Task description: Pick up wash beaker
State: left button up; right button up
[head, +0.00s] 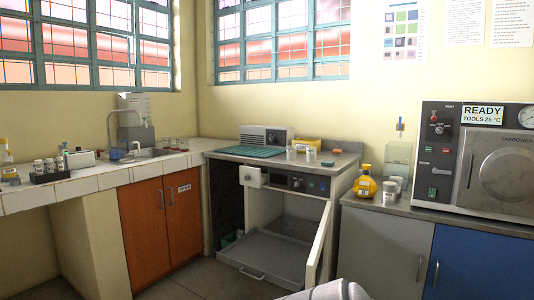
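No vessel is clearly marked as the wash beaker. A small blue vessel (116,153) stands by the sink on the left white-tiled counter, below the curved tap (112,122); it may be the beaker, but it is too small to be sure. A small pale cup (310,154) stands on the middle worktop, and pale jars (390,189) stand on the right counter. Neither of my grippers is in view.
The middle cabinet's door (319,248) stands open, and a grey tray drawer (268,253) sticks out low in front. Bottles and a dark vial rack (50,175) stand at the left. A yellow bottle (366,184) and an autoclave (474,158) stand on the right counter.

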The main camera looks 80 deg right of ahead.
aim_at(312, 152)
jog(key=z, duration=1.85)
jog(key=i+l+z, duration=0.3)
jog(key=z, duration=0.15)
jog(key=i+l+z, duration=0.15)
jog(key=i+z, duration=0.3)
jog(key=i, duration=0.3)
